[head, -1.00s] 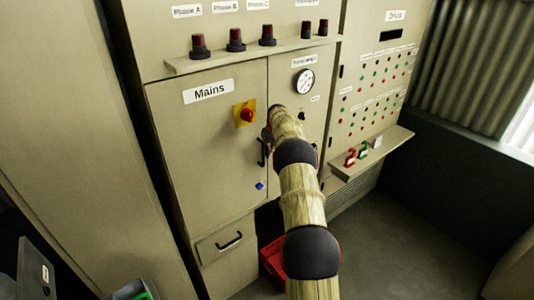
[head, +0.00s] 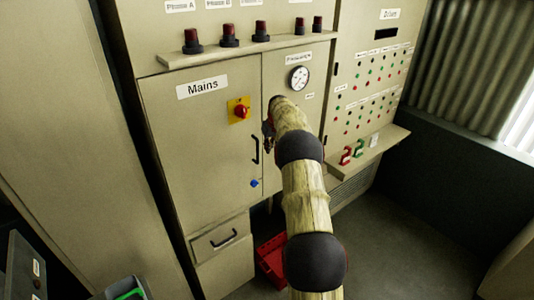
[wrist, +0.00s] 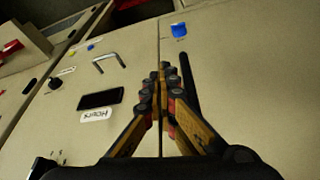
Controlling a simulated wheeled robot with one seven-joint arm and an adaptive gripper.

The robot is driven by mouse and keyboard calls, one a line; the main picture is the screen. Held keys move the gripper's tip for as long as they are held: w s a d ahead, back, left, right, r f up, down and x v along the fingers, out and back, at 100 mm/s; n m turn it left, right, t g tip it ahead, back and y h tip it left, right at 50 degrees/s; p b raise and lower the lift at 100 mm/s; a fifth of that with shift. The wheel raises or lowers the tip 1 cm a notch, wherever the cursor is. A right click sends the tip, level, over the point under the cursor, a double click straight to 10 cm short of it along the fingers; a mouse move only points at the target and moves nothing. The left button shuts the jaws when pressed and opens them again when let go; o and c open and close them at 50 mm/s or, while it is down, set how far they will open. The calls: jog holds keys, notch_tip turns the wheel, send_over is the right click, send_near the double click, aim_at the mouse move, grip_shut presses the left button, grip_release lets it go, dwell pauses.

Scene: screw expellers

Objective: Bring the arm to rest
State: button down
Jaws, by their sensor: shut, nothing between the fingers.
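My arm (head: 306,190) reaches forward from the bottom of the head view to the cream cabinet. My gripper (head: 268,138) is small and partly hidden by the arm there, just right of the Mains door's black handle (head: 255,149). In the wrist view my gripper (wrist: 163,72) has its fingers together, with nothing seen between them. It is in front of the seam between two cabinet panels, and a long black handle (wrist: 189,80) is right beside it. I cannot tell how far the fingertips are from the cabinet.
The Mains door (head: 200,140) is shut and has a red switch (head: 241,111) on a yellow plate. A narrow shelf (head: 372,156) holds red and green digits at right. A red crate (head: 270,262) stands on the floor below. The floor at right is clear.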

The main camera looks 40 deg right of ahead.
jog(key=s+d+v, duration=0.1)
jog(key=v, duration=0.4)
jog(key=s+a+f+m+g, duration=0.1)
jog(key=s+a+f+m, duration=0.1)
jog(key=s+a+f, duration=0.35)
jog(key=s+a+r+b, duration=0.1)
jog(key=s+a+b, duration=0.3)
jog(key=a, duration=0.5)
jog(key=s+a+r+n+g+y+b, duration=0.1)
jog(key=s+a, duration=0.5)
jog(key=a, duration=0.4)
jog(key=s+a+r+b, duration=0.1)
jog(key=s+a+b, duration=0.3)
jog(key=a, duration=0.5)
jog(key=s+a+f+n+t+b, duration=0.2)
jog(key=s+a+b, duration=0.3)
jog(key=s+a, duration=0.4)
jog(key=s+a+f+n+t+b, duration=0.1)
jog(key=s+a+b, duration=0.4)
jog(key=s+a, duration=0.5)
jog(key=a+f+n, duration=0.1)
jog(key=a+n, duration=0.1)
jog(key=shift+a+f+t+y, duration=0.25)
jog(key=shift+a+t+y, duration=0.05)
jog(key=shift+a+t, duration=0.1)
